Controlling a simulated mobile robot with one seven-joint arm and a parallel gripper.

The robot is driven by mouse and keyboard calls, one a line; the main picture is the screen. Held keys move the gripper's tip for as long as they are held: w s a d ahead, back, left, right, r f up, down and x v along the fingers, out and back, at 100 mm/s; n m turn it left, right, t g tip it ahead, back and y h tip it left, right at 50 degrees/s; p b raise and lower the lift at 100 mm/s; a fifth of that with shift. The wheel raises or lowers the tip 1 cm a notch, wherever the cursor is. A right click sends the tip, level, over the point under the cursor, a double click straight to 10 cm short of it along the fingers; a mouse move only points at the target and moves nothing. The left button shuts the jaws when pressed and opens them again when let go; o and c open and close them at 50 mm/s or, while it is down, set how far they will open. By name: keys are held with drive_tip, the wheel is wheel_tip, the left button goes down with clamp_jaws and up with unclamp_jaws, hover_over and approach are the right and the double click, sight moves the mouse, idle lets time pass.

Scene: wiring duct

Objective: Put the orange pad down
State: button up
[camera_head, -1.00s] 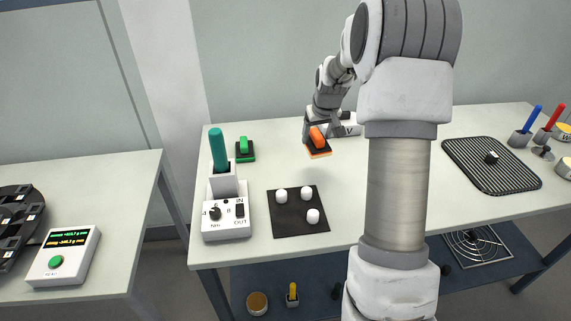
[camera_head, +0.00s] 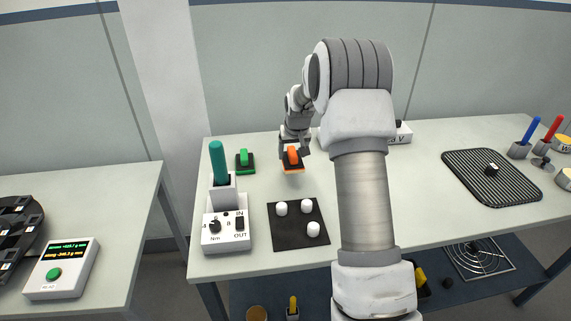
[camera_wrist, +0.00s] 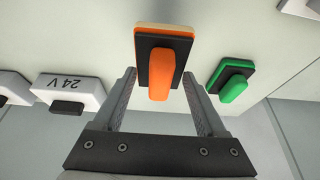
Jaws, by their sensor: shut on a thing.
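The orange pad (camera_head: 292,157) has a dark body, an orange upright grip and an orange rim. It is at my gripper (camera_head: 294,146) over the back left of the table, right of the green pad (camera_head: 245,161). In the wrist view the orange pad (camera_wrist: 162,72) sits between the fingertips of my gripper (camera_wrist: 158,77), which is shut on it. The green pad (camera_wrist: 232,82) stands apart to the right there. I cannot tell whether the orange pad's underside touches the table.
A black mat (camera_head: 287,233) with white knobs lies in front. A control box (camera_head: 226,232) and a teal-handled tool (camera_head: 218,160) stand at the left. A 24V box (camera_wrist: 70,90) is left in the wrist view. Bare tabletop surrounds the orange pad.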

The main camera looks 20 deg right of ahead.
sight(286, 159)
drive_tip(key=shift+w+a+f, duration=0.75)
drive_tip(key=shift+w+a, duration=0.05)
drive_tip(key=shift+a, duration=0.1)
wheel_tip(286, 159, down, 4)
drive_tip(key=shift+r, duration=0.25)
drive_tip(key=o, duration=1.3)
